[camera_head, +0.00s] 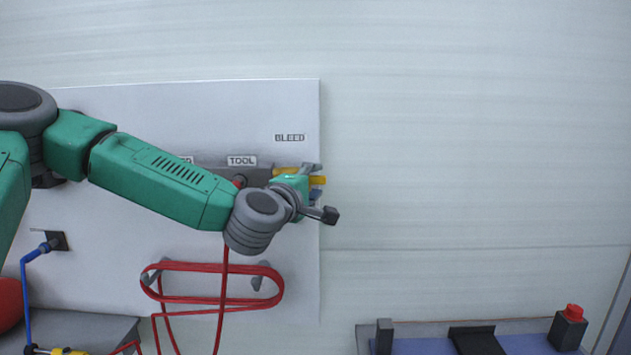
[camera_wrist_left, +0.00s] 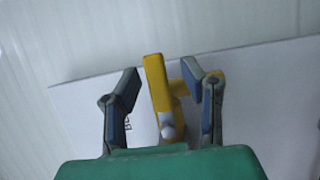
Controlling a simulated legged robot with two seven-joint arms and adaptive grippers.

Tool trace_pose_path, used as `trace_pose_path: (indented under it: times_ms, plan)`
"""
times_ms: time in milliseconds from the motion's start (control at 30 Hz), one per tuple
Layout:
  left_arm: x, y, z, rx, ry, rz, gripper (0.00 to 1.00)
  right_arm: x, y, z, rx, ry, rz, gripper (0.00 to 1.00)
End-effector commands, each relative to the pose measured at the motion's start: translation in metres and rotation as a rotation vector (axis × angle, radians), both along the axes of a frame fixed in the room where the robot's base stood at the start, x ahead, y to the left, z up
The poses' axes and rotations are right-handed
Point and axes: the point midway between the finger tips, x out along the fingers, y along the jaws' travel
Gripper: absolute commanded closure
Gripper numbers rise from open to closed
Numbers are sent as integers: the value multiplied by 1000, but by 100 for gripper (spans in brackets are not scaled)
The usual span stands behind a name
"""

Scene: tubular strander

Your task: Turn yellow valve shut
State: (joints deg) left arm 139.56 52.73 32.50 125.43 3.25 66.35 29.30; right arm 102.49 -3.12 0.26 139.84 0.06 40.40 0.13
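The yellow valve (camera_wrist_left: 156,85) shows in the left wrist view as a yellow lever with a pale round hub at its lower end. A second yellow part lies just right of it. My left gripper (camera_wrist_left: 165,88) is open, one finger on each side of the lever, with a gap on the left and a smaller one on the right. In the head view the left gripper (camera_head: 311,183) is at the panel's right edge below the BLEED label, and the yellow valve (camera_head: 318,180) is mostly hidden behind it. My right gripper is not in view.
The pale panel (camera_head: 100,270) carries a grey manifold with a TOOL label (camera_head: 242,161). A coiled red hose (camera_head: 215,300) hangs below my left arm. A blue hose (camera_head: 27,290) is at lower left. A bench with a red button (camera_head: 573,311) stands at lower right.

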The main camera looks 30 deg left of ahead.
Motion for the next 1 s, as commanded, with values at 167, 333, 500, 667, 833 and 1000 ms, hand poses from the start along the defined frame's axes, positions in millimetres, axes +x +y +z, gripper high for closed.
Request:
trace_pose_path:
  times_ms: [167,333,500,667,833,1000]
  plan:
    - [6,2,0,-1,-1,1,63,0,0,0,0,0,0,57]
    - [6,1,0,0,-1,1,63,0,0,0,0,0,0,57]
    - [6,-1,1,1,0,0,100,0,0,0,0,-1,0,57]
    - [6,-2,0,2,2,-2,100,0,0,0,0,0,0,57]
    - [9,-3,-1,-11,-5,-3,100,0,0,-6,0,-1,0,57]
    - [12,-4,0,-26,-12,-5,100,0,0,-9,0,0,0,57]
